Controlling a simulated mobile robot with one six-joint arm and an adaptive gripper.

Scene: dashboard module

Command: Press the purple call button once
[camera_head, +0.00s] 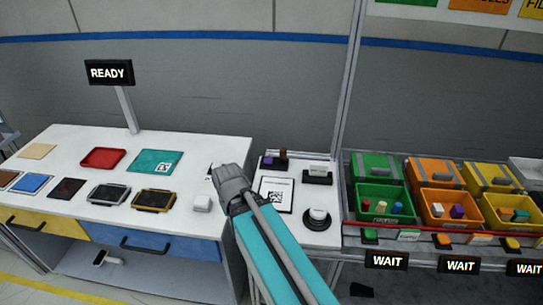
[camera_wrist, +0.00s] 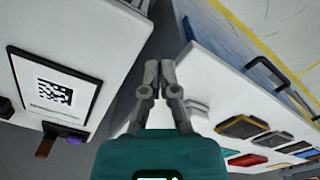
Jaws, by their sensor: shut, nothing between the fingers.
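A small purple piece (camera_head: 271,161) sits on a dark block at the back of the small white table, beside a brown upright handle. It also shows in the wrist view (camera_wrist: 75,139) at the lower left, next to the brown handle. I cannot tell whether it is the call button; no other purple button is clear.
The small table holds a framed code sheet (camera_head: 275,194) and a white round knob (camera_head: 317,215). The long table (camera_head: 190,145) holds trays and devices. On the right, a rack holds green, orange and yellow bins (camera_head: 435,207), with coloured buttons and WAIT signs (camera_head: 386,261) below.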

